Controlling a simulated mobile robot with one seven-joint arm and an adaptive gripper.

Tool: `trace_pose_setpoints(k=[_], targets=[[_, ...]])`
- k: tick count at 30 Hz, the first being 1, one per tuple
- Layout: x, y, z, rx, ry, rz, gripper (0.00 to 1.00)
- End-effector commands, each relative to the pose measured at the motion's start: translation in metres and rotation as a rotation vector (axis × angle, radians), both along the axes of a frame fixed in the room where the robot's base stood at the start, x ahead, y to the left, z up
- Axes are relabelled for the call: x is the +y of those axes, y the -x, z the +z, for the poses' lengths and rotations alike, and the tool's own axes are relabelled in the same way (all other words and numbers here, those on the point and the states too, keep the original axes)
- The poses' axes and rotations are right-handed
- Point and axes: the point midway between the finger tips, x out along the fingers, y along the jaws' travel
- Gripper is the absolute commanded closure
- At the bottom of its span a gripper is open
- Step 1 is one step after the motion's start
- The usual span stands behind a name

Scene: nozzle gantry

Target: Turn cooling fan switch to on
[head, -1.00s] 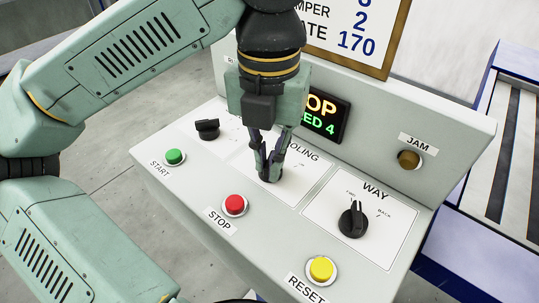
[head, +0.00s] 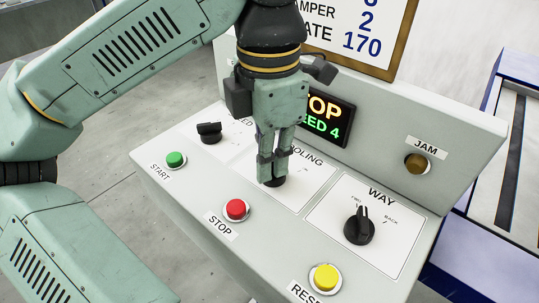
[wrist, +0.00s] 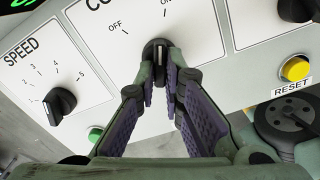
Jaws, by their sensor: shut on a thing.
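The cooling fan switch is a black rotary knob (wrist: 151,47) on a white plate, with OFF and ON labels above it in the wrist view. Its pale line stands nearly upright in that view, pointing between the labels and more toward ON. I cannot tell whether it sits exactly at ON. My gripper (head: 273,168) points down at the cooling plate (head: 309,177), its two fingers closed on the knob's grip. In the head view the fingers hide most of the knob and part of the COOLING title. In the wrist view the fingertips (wrist: 160,72) are on both sides of the grip.
The speed knob (wrist: 59,102) is to the left, with the green START button (head: 175,160) near it. The red STOP button (head: 236,209) lies in front of my gripper. The WAY knob (head: 359,226) and yellow button (head: 325,278) are to the right. A display (head: 326,118) stands behind.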

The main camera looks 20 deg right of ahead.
Motion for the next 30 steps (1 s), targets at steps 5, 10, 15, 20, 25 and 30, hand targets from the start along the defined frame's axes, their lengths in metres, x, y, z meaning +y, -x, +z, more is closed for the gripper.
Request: trace_pose_setpoints(k=[5,10,15,20,25,30], targets=[[-0.0001,-0.0007,0.0004,0.000,0.001,-0.069,1.00],[-0.0001,-0.0009,0.0004,0.000,0.001,-0.103,1.00],[0.0000,-0.0010,0.0004,-0.001,0.001,-0.113,1.00],[0.0000,-0.0010,0.0004,-0.001,0.001,-0.114,1.00],[0.0000,-0.0010,0.0005,-0.001,0.001,-0.114,0.88],[-0.0001,-0.0009,0.0003,-0.001,0.000,-0.113,0.77]])
